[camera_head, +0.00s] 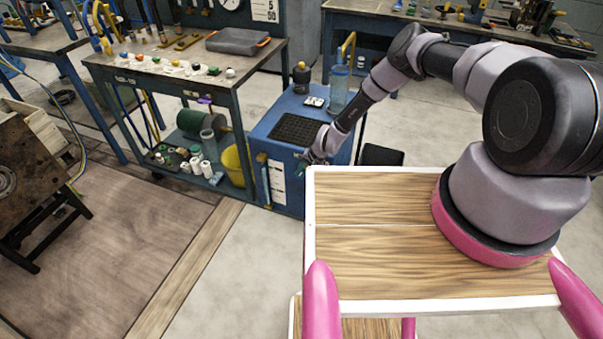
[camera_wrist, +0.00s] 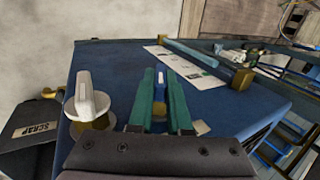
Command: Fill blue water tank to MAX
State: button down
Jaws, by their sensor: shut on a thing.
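The blue water tank (camera_head: 290,190) is a blue cabinet at the end of the workbench; its front face (camera_wrist: 115,62) fills much of the wrist view. My gripper (camera_head: 308,158) is at that face, near its upper right. In the wrist view my gripper's teal fingers (camera_wrist: 161,88) are closed around a narrow valve handle (camera_wrist: 160,76), pale with a blue part, mostly hidden between them. A second white handle (camera_wrist: 85,92) on a brass base stands beside it, untouched. A gauge tube (camera_wrist: 195,52) with a brass end fitting runs along a white label; its level and marks are unreadable.
A black grille (camera_head: 296,130), a dark bottle (camera_head: 301,78) and a clear cylinder (camera_head: 339,88) are on the tank top. A black scrap bin (camera_wrist: 32,135) stands close by. The workbench (camera_head: 150,72) with a yellow bucket (camera_head: 234,165) is left. My wooden-topped base leaves floor open in front.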

jog(key=shift+s+f, duration=0.1)
jog(key=shift+s, duration=0.05)
jog(key=shift+s+h, duration=0.1)
jog(key=shift+h, duration=0.3)
jog(key=shift+s+f+g+h, duration=0.15)
jog(key=shift+g+h, duration=0.25)
jog(key=shift+h, duration=0.2)
jog(key=shift+g+h, duration=0.3)
jog(key=shift+h, duration=0.4)
jog(key=shift+w+g+h, duration=0.3)
jog(key=shift+h, duration=0.6)
jog(key=c, duration=0.9)
grip_release()
jog(key=shift+r, duration=0.2)
jog(key=shift+o, duration=0.2)
jog(key=shift+w+a, duration=0.1)
jog(key=shift+a, duration=0.05)
